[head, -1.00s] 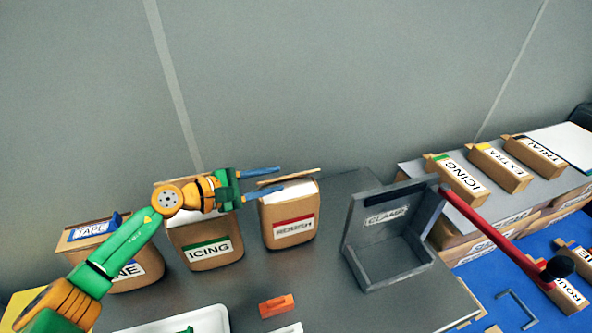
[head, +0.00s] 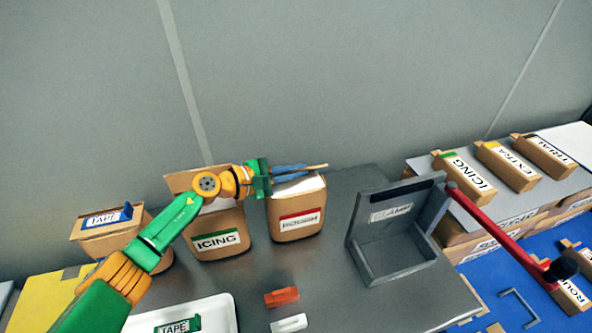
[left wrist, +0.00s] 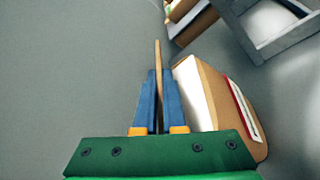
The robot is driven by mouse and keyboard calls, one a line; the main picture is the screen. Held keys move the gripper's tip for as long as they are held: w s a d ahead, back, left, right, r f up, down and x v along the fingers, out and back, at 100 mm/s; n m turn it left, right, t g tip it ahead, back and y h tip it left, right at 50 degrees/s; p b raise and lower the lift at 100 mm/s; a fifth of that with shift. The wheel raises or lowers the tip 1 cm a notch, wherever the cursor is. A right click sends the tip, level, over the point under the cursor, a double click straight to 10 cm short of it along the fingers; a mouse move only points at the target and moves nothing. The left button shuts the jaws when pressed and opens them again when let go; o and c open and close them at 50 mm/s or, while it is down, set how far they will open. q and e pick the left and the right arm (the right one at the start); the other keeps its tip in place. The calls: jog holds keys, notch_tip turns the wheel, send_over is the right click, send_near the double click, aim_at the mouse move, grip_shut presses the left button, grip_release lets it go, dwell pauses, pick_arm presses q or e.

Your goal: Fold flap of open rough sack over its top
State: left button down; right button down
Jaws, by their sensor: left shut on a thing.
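The rough sack (head: 297,233), tan with a red-banded label, stands upright on the grey table; the left wrist view shows it on the right (left wrist: 214,92). Its flap (head: 318,167) stands up along the back of the white top and looks thin and edge-on in the left wrist view (left wrist: 157,55). My left gripper (head: 303,168) comes in from the left at the sack's top. Its blue fingers (left wrist: 158,82) are shut on the flap, with the flap's far end sticking out beyond them. My right gripper is not in view.
The icing sack (head: 215,240), its flap up, stands left of the rough sack under my left arm. A tape-labelled sack (head: 95,235) stands farther left. A grey clamp (head: 390,268) with a red lever stands right. An orange clip (head: 282,297) and white tray (head: 225,320) lie in front.

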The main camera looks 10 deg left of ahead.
aim_at(298, 190)
pick_arm(q)
jog(key=f+m+b, duration=0.1)
jog(key=b, duration=0.2)
jog(key=s+f+m+t+b, duration=0.1)
jog(key=b, duration=0.2)
jog(key=f+m+b, duration=0.1)
jog(key=b, duration=0.2)
jog(key=shift+s+d+f+m+t, duration=0.1)
jog(key=shift+s+d+m+t, duration=0.1)
jog(key=shift+d+m+t, duration=0.15)
jog(key=shift+m+t+b, duration=0.25)
jog(key=shift+b, duration=0.15)
jog(key=shift+s+r, duration=0.1)
jog(key=shift+r, duration=0.2)
jog(key=c, duration=1)
grip_release()
